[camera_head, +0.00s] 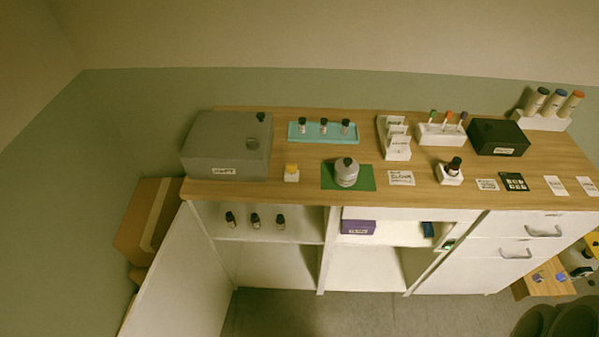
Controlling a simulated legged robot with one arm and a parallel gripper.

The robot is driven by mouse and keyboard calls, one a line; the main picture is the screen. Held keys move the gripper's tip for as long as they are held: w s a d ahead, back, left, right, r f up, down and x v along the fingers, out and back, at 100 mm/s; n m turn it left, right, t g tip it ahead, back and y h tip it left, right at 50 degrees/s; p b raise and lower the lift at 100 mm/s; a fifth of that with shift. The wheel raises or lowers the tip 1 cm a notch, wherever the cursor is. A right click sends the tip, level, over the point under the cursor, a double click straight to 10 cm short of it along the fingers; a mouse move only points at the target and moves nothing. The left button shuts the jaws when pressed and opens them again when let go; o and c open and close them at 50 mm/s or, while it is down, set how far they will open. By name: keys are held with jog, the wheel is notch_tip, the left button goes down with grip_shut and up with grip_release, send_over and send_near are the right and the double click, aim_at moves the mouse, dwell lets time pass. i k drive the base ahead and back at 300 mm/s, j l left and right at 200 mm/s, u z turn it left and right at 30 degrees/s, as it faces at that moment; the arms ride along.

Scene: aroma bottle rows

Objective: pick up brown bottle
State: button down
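Several small dark bottles could be the brown one; their exact colours are hard to tell. Three dark bottles with black caps (231,220) (255,222) (280,222) stand upright in a row on the upper shelf of the open cabinet at left. Three more small dark bottles (302,127) (323,127) (345,128) stand in a row on a teal tray (294,136) on the wooden counter. Another dark reddish-brown bottle (454,166) stands in a white holder (448,178) at right of centre. My gripper is not in view.
The wooden counter (300,188) also bears a grey box (210,145), a round grey jar (347,177) on a green mat, and a black box (497,138). A purple box (358,227) sits in the middle compartment. Cardboard boxes (150,215) stand left. Floor (300,312) in front looks clear.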

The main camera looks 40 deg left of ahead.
aim_at(231, 220)
jog(key=u, duration=1.8)
